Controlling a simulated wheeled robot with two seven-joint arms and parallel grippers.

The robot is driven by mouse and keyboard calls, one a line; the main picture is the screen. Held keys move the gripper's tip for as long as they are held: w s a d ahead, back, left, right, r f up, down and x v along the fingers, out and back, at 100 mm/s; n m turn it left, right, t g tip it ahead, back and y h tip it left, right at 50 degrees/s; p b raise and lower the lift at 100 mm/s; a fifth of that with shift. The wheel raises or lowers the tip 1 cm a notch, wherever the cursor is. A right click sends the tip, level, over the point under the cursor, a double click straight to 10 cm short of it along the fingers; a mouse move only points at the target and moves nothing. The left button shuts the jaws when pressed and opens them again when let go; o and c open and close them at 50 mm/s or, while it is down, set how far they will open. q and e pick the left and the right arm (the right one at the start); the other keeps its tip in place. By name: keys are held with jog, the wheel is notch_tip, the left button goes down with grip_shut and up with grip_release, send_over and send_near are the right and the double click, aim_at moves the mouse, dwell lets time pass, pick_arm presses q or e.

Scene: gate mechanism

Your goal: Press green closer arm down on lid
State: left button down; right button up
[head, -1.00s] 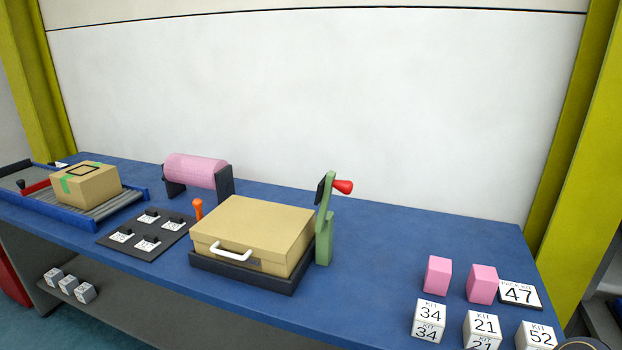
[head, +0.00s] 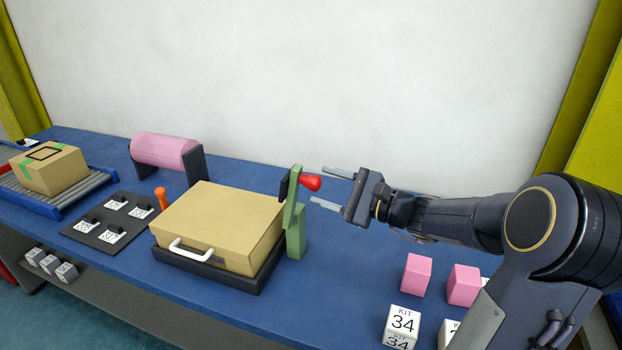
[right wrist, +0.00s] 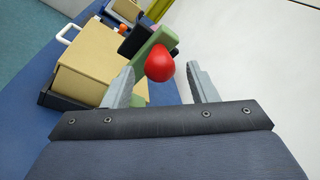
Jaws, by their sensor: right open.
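The green closer arm (head: 293,208) stands upright at the right side of the tan box, with a red knob (head: 311,183) pointing right and a black pad on its left side. The tan box has a closed lid (head: 222,212) and sits in a black tray (head: 205,280). My right gripper (head: 324,188) is open, just right of the red knob, with its fingers pointing at it. In the right wrist view the red knob (right wrist: 161,64) shows between and just beyond the two fingertips, with nothing held. My left gripper is not in view.
An orange-handled lever (head: 161,198) and a black panel with switches (head: 113,220) stand left of the box. A pink roll (head: 163,150) is behind. Pink blocks (head: 416,274) and white kit cubes (head: 402,325) lie front right, below my right arm.

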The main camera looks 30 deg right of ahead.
aim_at(315, 183)
jog(key=shift+x, duration=1.65)
jog(key=shift+c, duration=0.2)
jog(key=shift+p, duration=0.3)
grip_shut()
